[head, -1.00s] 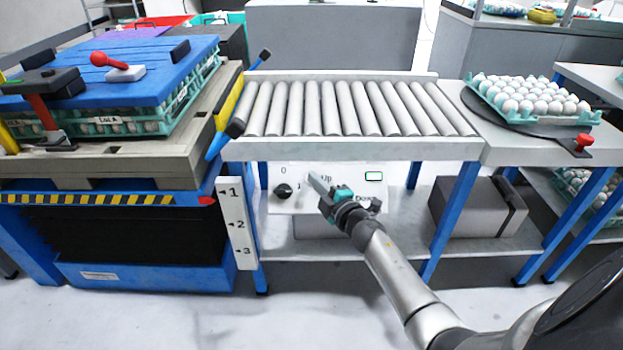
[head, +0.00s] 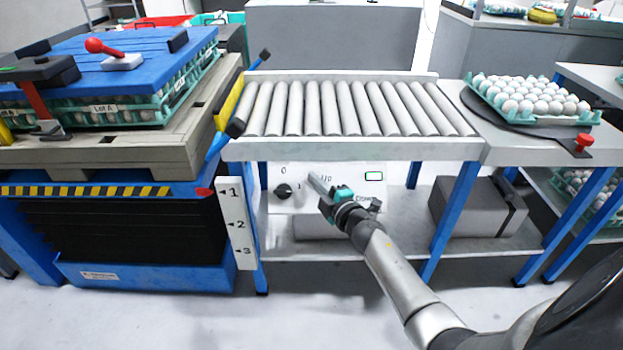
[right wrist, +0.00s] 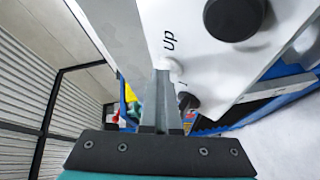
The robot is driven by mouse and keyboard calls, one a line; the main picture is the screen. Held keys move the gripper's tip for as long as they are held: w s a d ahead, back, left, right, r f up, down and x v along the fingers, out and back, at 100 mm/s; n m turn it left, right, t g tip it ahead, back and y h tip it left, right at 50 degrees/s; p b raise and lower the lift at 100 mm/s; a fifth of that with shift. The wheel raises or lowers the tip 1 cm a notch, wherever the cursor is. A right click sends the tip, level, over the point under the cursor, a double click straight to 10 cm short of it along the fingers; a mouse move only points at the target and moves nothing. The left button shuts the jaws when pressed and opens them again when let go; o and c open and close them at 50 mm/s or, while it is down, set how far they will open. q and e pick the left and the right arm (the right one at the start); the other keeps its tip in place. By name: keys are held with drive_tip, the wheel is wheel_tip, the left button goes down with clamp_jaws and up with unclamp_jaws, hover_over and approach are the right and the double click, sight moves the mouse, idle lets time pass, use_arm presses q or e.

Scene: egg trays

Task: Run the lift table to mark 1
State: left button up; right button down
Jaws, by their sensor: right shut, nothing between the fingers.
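The lift table (head: 195,135) stands at the left, with black bellows (head: 115,230) below it. Its red pointer (head: 206,192) is level with mark 1 on the white scale (head: 236,222). The white control panel (head: 350,182) is below the roller conveyor, with a black knob (head: 283,191) and the words Up and Down. My right gripper (head: 313,180) is shut and empty, its tips at the Up label. In the right wrist view its fingertips (right wrist: 168,72) meet a pale button beside Up; contact is hard to tell. My left gripper is not in view.
Egg trays (head: 125,110) under a blue lid (head: 140,50) ride on a pallet on the lift table. The roller conveyor (head: 350,108) runs right to a tray of eggs (head: 530,98). A grey box (head: 470,207) stands on the shelf below.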

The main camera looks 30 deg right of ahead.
drive_tip(key=shift+s+a+r+p, duration=0.35)
drive_tip(key=shift+s+r+p, duration=0.3)
drive_tip(key=shift+p, duration=0.25)
drive_tip(key=s+a+r+p, duration=0.1)
drive_tip(key=p, duration=0.1)
drive_tip(key=s+a+r+p, duration=0.1)
drive_tip(key=s+r+p, duration=0.1)
drive_tip(key=shift+r, duration=0.15)
idle(0.7)
